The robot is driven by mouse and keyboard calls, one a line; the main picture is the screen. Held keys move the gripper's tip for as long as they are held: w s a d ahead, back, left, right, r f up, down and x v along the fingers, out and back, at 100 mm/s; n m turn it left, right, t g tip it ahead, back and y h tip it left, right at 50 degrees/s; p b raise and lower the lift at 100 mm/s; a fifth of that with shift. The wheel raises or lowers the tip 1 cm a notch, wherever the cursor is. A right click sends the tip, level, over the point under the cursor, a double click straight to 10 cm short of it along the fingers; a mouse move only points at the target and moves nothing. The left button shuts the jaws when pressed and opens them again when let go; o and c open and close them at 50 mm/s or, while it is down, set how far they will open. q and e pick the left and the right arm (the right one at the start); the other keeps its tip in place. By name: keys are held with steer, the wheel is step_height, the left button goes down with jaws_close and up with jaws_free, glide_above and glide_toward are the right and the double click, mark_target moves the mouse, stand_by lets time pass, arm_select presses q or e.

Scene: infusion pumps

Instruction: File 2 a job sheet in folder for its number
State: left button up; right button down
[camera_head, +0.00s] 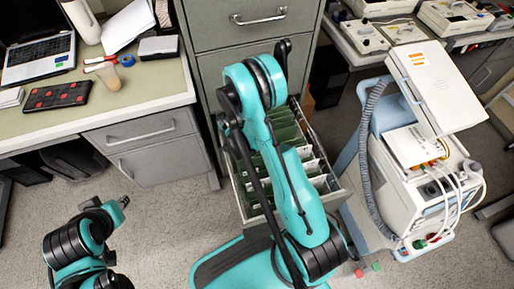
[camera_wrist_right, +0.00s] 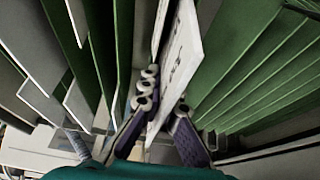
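A white job sheet (camera_wrist_right: 184,58) with dark print stands on edge among the folders in the right wrist view. My right gripper (camera_wrist_right: 165,107) has one finger on each side of the sheet, with the tips close against it, and looks shut on it. Green hanging folders (camera_head: 284,134) fill the open drawer (camera_head: 241,191) in the head view; they also show on both sides of the sheet in the right wrist view (camera_wrist_right: 255,70). My right arm hides the gripper and the sheet in the head view. My left gripper (camera_head: 124,202) hangs over the floor, apart from everything; its opening is too small to judge.
Pale dividers (camera_wrist_right: 45,105) stand close on the left in the right wrist view. The cabinet (camera_head: 240,37) rises behind the drawer. A desk (camera_head: 150,85) with a laptop (camera_head: 40,50) stands at left. A wheeled white machine (camera_head: 415,165) stands close at right. The floor at left front is clear.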

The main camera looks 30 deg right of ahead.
steer(key=c, duration=1.6)
jaws_free()
steer(key=shift+c, duration=0.2)
steer(key=v, duration=1.2)
steer(key=shift+s+r+n, duration=0.1)
steer(key=shift+r+n, duration=0.2)
steer(key=shift+r, duration=0.1)
steer(key=s+a+r+n+t+y, duration=0.2)
steer(key=s+a+r+n+t, duration=0.1)
steer(key=s+r+n, duration=0.3)
steer(key=s+a+r+n+t+y, duration=0.2)
steer(key=s+a+r+n+t, duration=0.2)
steer(key=r+n, duration=0.7)
steer(key=s+n+t, duration=0.1)
steer(key=n, duration=0.2)
steer(key=shift+s+r, duration=0.2)
steer(key=shift+s, duration=0.2)
